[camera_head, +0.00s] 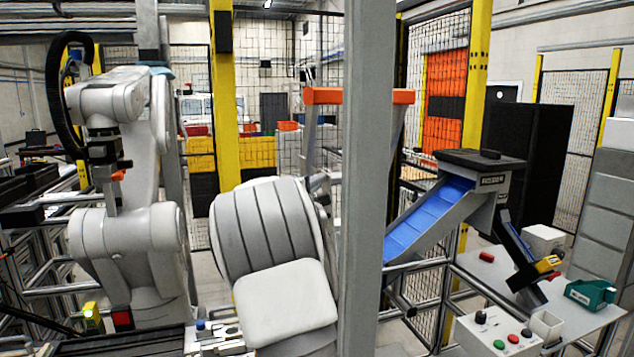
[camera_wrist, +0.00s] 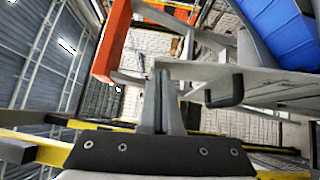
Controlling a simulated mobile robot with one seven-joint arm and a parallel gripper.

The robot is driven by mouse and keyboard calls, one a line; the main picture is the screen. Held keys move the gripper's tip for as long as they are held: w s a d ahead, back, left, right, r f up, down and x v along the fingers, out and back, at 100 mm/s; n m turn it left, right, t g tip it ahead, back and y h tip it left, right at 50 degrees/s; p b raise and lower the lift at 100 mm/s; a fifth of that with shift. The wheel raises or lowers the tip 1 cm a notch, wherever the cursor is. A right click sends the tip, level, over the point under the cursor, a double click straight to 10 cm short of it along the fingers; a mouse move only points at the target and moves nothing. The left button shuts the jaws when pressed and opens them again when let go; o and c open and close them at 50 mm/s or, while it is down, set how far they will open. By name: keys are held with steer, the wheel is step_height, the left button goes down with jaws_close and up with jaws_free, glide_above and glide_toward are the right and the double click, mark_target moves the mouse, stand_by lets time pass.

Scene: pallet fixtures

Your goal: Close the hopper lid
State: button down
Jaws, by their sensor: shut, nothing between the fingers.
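The hopper stands at the right in the head view, with a blue chute (camera_head: 430,218) sloping down to the left. A dark flat lid (camera_head: 470,159) with a small black handle (camera_head: 490,154) lies across its top, nearly level; I cannot tell whether a gap is left under it. In the wrist view, my gripper (camera_wrist: 162,78) is shut and empty. Its fingertips overlap the left end of a grey plate (camera_wrist: 270,80) with a dark handle (camera_wrist: 226,93); contact is unclear. Blue chute surface shows at the upper right. My gripper cannot be made out in the head view.
A grey post (camera_head: 366,180) blocks the middle of the head view. An orange-topped frame (camera_head: 325,96) stands behind it. A table (camera_head: 585,318) with a button box (camera_head: 497,336) and a green bin (camera_head: 590,294) is at lower right. Mesh fencing closes off the back.

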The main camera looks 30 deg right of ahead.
steer(key=s+d+m+g+y, duration=0.1)
steer(key=s+d+m, duration=0.1)
steer(key=d, duration=0.5)
steer(key=shift+d+r+y, duration=0.25)
steer(key=shift+r+y, duration=0.05)
steer(key=shift+y, duration=0.1)
steer(key=shift+a, duration=0.1)
